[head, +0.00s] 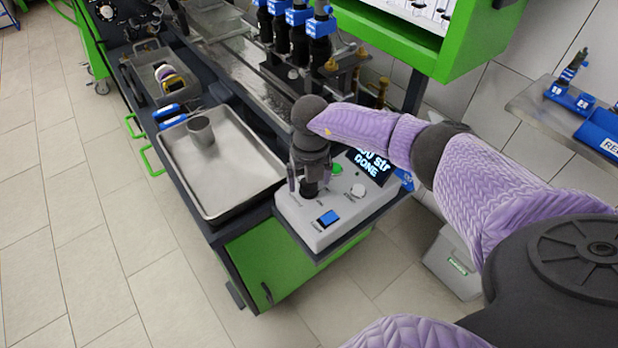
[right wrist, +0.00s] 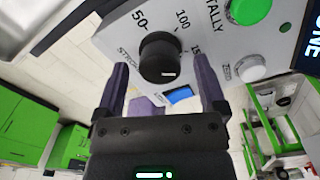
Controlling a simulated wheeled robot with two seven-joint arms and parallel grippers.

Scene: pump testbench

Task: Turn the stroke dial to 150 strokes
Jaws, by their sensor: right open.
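The stroke dial (right wrist: 158,55) is a black round knob on the light grey control box (head: 325,222). In the right wrist view, its printed scale shows 50, 100 and a partly hidden 15-something. A short white mark shows on the knob's lower part; which number the dial points to is unclear. My right gripper (head: 310,187) points down over the box. In the right wrist view, its open fingers (right wrist: 163,80) stand on either side of the dial, with a gap visible on both sides. My left gripper is not in view.
A green button (head: 336,169), a white knob (head: 358,190) and a blue switch (head: 327,217) sit near the dial on the box. A metal tray (head: 240,165) with a grey cup (head: 200,131) lies to the left. Blue-capped black pumps (head: 320,40) stand behind.

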